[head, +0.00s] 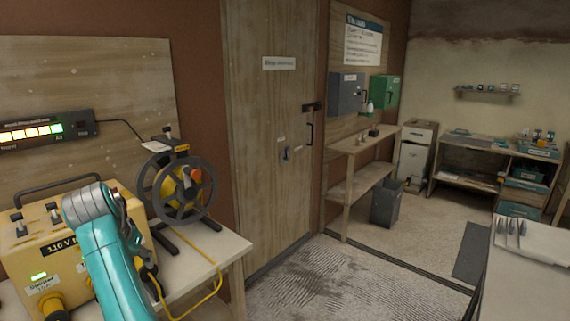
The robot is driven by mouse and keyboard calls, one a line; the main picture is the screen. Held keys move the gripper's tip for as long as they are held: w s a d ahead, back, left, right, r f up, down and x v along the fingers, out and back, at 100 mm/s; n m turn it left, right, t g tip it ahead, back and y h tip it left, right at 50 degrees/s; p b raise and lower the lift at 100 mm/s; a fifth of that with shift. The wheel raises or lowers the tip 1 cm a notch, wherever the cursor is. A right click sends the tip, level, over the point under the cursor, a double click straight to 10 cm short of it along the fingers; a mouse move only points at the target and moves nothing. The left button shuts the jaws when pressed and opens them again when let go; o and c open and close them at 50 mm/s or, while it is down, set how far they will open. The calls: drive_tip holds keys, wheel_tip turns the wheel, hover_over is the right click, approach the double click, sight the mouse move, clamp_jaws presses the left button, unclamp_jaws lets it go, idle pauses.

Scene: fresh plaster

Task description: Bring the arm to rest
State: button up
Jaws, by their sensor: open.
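My arm shows in the head view as a teal link (112,265) with a grey joint (90,203) at its top. It rises from the bottom edge at the lower left, in front of a yellow 110 V power box (42,247).
A cable reel (178,188) stands on the pale bench (215,252) beside the box, with a yellow cable (213,290) trailing near the arm. A wooden door (268,130) is behind. Another table (525,275) is at right. The floor (345,285) between is open.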

drive_tip(key=d+f+t, duration=0.1)
drive_tip(key=d+f, duration=0.4)
drive_tip(key=f, duration=0.4)
drive_tip(key=w+d+f, duration=0.1)
drive_tip(key=d+f, duration=0.4)
drive_tip(key=f, duration=0.3)
drive_tip(key=d+f+t, duration=0.1)
drive_tip(key=d+f, duration=0.4)
drive_tip(key=f, duration=0.4)
drive_tip(key=s+d+f+t+y, duration=0.1)
drive_tip(key=s+d+f, duration=0.6)
drive_tip(key=d+f, duration=0.15)
drive_tip(key=s+d+f+t, duration=0.1)
drive_tip(key=s+d+f, duration=0.55)
drive_tip(key=d, duration=0.35)
drive_tip(key=s+d+r+t, duration=0.1)
drive_tip(key=s+d, duration=0.6)
drive_tip(key=s, duration=0.5)
drive_tip(key=s+d+r+t, duration=0.2)
drive_tip(key=s+d, duration=0.5)
drive_tip(key=s, duration=0.4)
drive_tip(key=s+d+r+t+h, duration=0.1)
drive_tip(key=s+d+r, duration=0.1)
drive_tip(key=s+r, duration=0.6)
drive_tip(key=s+d+r+m+t, duration=0.1)
drive_tip(key=s+d+r, duration=0.2)
drive_tip(key=s+r, duration=0.6)
drive_tip(key=shift+d+r+h, duration=0.35)
drive_tip(key=shift+r+h, duration=0.05)
drive_tip(key=shift+r, duration=0.2)
